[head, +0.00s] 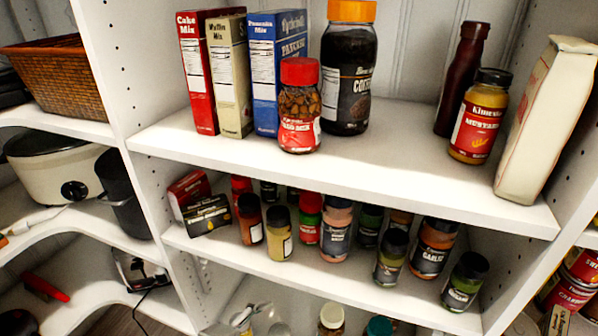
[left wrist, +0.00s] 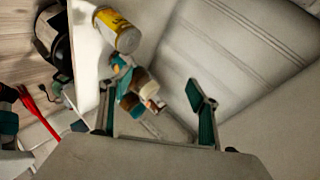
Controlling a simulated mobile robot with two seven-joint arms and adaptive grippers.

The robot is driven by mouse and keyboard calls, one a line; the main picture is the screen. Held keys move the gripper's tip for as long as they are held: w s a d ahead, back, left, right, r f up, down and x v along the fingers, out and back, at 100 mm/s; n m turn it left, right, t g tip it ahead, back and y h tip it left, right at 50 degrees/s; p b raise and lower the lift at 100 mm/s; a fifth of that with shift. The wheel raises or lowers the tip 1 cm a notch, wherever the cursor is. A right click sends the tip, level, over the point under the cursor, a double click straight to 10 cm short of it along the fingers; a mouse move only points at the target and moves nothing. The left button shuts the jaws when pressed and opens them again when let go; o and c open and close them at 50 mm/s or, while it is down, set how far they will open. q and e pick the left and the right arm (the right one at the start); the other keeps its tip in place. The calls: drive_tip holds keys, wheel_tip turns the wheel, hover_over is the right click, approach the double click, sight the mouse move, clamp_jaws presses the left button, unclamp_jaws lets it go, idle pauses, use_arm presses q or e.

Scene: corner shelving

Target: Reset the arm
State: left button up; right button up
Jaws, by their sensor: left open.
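My left gripper (left wrist: 157,110) shows in the left wrist view, with its two teal-padded fingers spread wide apart. Nothing sits gripped between them. Several small jars (left wrist: 138,95) with brown and teal parts show beyond the fingers, apart from them as far as I can tell. Neither gripper shows in the head view, and my right gripper is in neither view.
In the head view, a white shelf (head: 400,170) holds boxes, a red-lidded jar (head: 300,112), a mustard jar (head: 478,118) and a white bag (head: 545,120). Spice jars (head: 336,232) fill the shelf below. A yellow can (left wrist: 118,30) shows in the left wrist view.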

use_arm(q)
drive_tip(key=s+a+f+n+t+y+p, duration=0.1)
drive_tip(key=s+a+f+n+y+p, duration=0.1)
drive_tip(key=s+a+n, duration=0.3)
drive_tip(key=s+n, duration=0.1)
drive_tip(key=n, duration=0.3)
drive_tip(key=shift+s, duration=0.2)
drive_tip(key=s+a+f+n, duration=0.1)
drive_tip(key=s+a+n, duration=0.1)
drive_tip(key=s+a+f+n+y+p, duration=0.1)
drive_tip(key=s+a+n, duration=0.1)
drive_tip(key=s, duration=0.1)
drive_tip(key=s+a+f+n+y+p, duration=0.1)
drive_tip(key=s+a+n, duration=0.1)
drive_tip(key=s+n, duration=0.1)
drive_tip(key=shift+s+a+f+n+y, duration=0.15)
drive_tip(key=shift+s+a+n+y, duration=0.15)
drive_tip(key=shift+s+n, duration=0.1)
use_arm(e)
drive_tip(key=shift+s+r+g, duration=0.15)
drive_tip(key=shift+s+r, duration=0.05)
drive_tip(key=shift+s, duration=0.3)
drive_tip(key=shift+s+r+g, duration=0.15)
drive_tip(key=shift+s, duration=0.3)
use_arm(q)
drive_tip(key=shift+w, duration=0.1)
